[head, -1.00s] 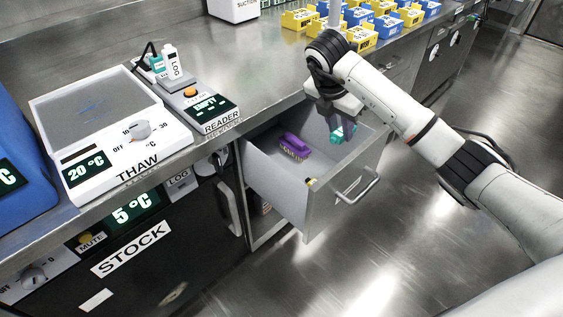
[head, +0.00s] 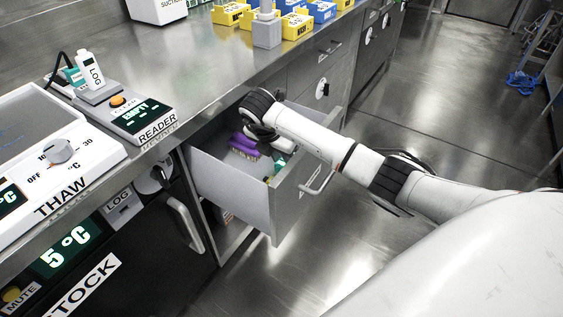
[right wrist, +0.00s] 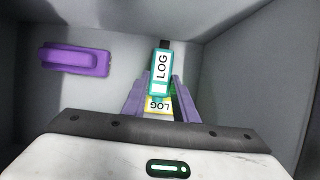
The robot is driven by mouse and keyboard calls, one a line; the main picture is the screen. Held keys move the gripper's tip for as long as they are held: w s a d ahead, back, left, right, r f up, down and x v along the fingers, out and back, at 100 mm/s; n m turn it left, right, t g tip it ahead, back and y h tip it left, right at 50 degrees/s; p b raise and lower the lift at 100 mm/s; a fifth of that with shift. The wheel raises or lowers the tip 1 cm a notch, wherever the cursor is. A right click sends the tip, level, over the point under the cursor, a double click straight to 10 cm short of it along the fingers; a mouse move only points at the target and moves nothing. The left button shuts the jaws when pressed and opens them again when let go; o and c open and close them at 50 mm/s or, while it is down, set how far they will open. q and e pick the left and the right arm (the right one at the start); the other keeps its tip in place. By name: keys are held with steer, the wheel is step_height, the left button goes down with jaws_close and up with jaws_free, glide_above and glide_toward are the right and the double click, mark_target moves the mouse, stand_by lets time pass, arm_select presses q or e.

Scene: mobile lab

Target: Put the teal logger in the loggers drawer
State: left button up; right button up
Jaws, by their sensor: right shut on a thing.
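The teal logger (right wrist: 160,72) has a white LOG label and a dark end. In the right wrist view it lies between the fingers of my right gripper (right wrist: 160,92), which is shut on it. In the head view my right gripper (head: 276,152) is down inside the open loggers drawer (head: 231,187), and only a bit of teal (head: 279,164) shows below the wrist. I cannot tell whether the logger touches the drawer floor. My left gripper is not in view.
A purple brush-like thing (head: 244,146) lies in the drawer; it also shows in the right wrist view (right wrist: 75,59). A yellow LOG-labelled thing (right wrist: 158,105) is beneath or beside the teal logger. The reader (head: 135,113) stands on the counter. The drawer handle (head: 320,181) sticks out.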

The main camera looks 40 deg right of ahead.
steer(key=shift+f, duration=0.5)
steer(key=shift+f+b, duration=0.4)
steer(key=shift+f, duration=0.1)
steer(key=shift+f, duration=0.1)
